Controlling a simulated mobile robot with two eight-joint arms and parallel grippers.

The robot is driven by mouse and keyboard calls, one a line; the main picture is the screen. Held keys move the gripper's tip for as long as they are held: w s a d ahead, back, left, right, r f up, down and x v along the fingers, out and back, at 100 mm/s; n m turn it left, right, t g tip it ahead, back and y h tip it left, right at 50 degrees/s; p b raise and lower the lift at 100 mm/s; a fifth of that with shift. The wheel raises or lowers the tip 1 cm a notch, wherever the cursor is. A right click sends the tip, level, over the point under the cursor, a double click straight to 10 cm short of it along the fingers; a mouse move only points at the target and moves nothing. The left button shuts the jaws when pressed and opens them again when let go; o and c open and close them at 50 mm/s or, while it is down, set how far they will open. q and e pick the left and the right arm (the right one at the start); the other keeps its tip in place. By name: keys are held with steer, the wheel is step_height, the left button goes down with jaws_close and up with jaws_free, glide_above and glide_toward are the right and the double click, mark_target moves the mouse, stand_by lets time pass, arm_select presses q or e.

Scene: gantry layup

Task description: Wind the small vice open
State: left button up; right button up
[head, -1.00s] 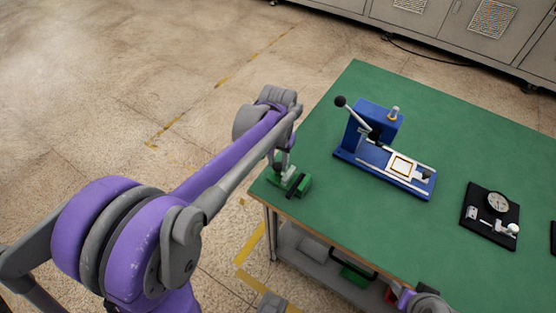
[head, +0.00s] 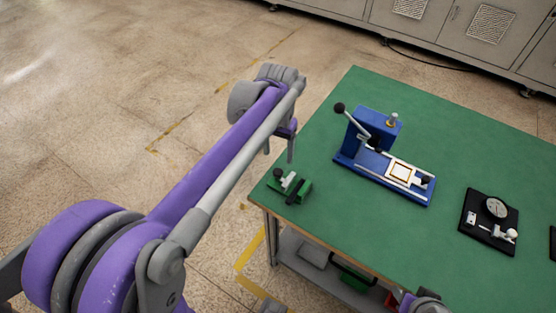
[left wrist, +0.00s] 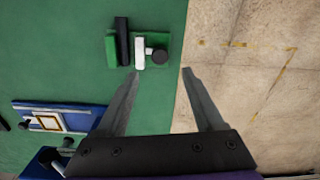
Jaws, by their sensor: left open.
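The small green vice (head: 289,187) stands at the near left corner of the green table. It has a dark jaw bar, a pale block and a black round knob on its table-edge side. It also shows in the left wrist view (left wrist: 110,48), with the pale block (left wrist: 140,54) and knob (left wrist: 159,56) clear. My left gripper (head: 279,150) is above and behind the vice, apart from it. In the left wrist view its fingers (left wrist: 160,72) are spread and empty, with the knob beyond the gap. Only a small part of my right arm shows at the bottom edge; its gripper is not visible.
A blue lever press (head: 385,165) stands on the green table (head: 350,225), right of the vice. A black plate with a dial gauge (head: 490,220) lies farther right. A shelf below holds several items. Grey cabinets (head: 450,40) line the back.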

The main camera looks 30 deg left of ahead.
arm_select(q)
steer(key=shift+r, duration=1.75)
steer(key=s+d+f+t+p, duration=0.2)
steer(key=s+d, duration=0.1)
steer(key=s, duration=0.5)
steer(key=s+d+f+t+p, duration=0.2)
steer(key=s+d+f+t, duration=0.1)
steer(key=s, duration=0.4)
steer(key=shift+s+m, duration=0.35)
steer(key=shift+m, duration=0.05)
